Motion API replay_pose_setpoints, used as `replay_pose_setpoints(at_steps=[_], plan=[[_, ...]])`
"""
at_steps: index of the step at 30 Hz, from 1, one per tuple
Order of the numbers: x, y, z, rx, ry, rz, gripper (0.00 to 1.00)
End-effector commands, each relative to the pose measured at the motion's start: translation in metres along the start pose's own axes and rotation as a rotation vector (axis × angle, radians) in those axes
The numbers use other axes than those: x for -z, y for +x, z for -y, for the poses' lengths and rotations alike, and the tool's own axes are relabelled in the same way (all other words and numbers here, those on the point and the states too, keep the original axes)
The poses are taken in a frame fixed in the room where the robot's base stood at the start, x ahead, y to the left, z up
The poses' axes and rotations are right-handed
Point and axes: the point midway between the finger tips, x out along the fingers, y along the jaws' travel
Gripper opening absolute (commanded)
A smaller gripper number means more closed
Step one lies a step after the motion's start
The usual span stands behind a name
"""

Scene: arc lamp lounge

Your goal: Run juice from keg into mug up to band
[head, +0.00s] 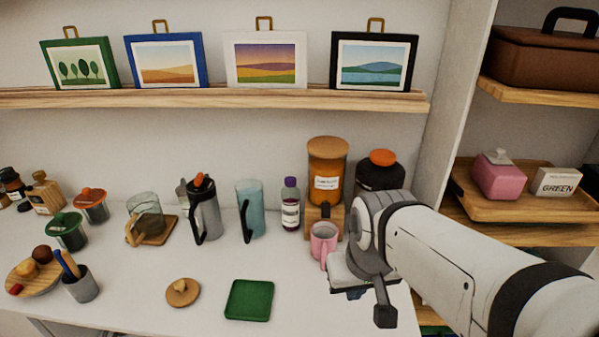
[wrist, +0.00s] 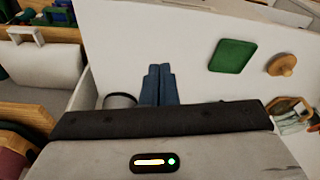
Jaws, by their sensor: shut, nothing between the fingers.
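The keg (head: 327,160) stands at the back of the counter with a wooden lid, amber-orange contents and a white label. It rests on a wooden stand (head: 311,213). A dark tap part shows at its lower front, too small to read its position. The pink mug (head: 323,240) stands upright in front of the stand, handle toward the camera. Its inside level and any band cannot be made out. My gripper (wrist: 158,70) is shut and empty, its blue-grey fingers together over the white counter. In the head view its body is just right of the mug, apparently apart from it.
A purple-capped bottle (head: 290,205) and a blue pitcher (head: 250,210) stand left of the keg. A dark jar (head: 378,176) with an orange lid is behind my arm.

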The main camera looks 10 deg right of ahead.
Motion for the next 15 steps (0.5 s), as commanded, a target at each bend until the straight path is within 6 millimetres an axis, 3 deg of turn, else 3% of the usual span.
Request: replay_pose_setpoints(at_steps=[8,11,15], plan=[[0.009,-0.004,0.000,0.000,-0.029,0.005,0.00],[0.032,-0.014,-0.004,0.000,-0.113,0.023,0.00],[0.090,-0.033,-0.004,0.011,-0.353,0.064,0.00]])
